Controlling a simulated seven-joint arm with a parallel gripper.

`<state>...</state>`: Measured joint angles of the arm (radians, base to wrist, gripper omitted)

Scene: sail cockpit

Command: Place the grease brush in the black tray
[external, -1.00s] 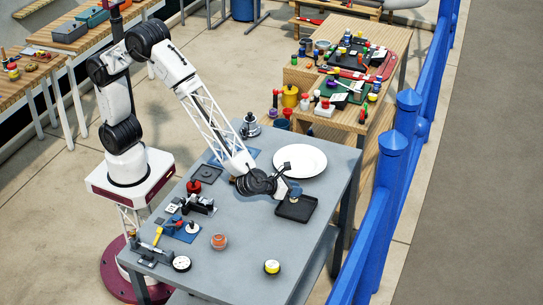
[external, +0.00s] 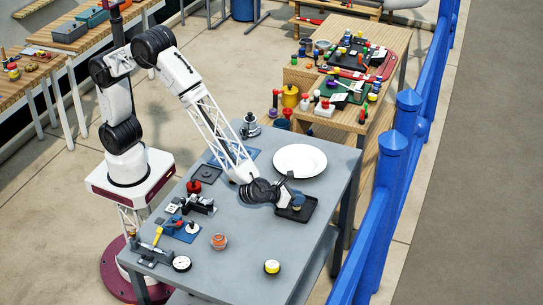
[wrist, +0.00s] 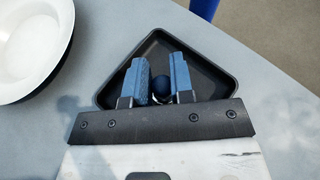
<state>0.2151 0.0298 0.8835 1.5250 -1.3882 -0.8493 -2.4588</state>
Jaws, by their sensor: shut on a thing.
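The black tray (external: 295,216) lies on the grey table, right of the middle, just below the white plate; in the wrist view its dark floor (wrist: 210,72) and rim surround my fingertips. My gripper (external: 296,199) is over the tray, and its two blue fingers (wrist: 161,80) are shut on the grease brush. Only a dark blue rounded end (wrist: 161,81) of the brush shows between the fingers; the rest is hidden. I cannot tell whether the brush touches the tray floor.
The white plate (external: 300,160) is close behind the tray and at the left of the wrist view (wrist: 30,42). A blue railing (external: 380,190) runs along the right, beyond the table.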

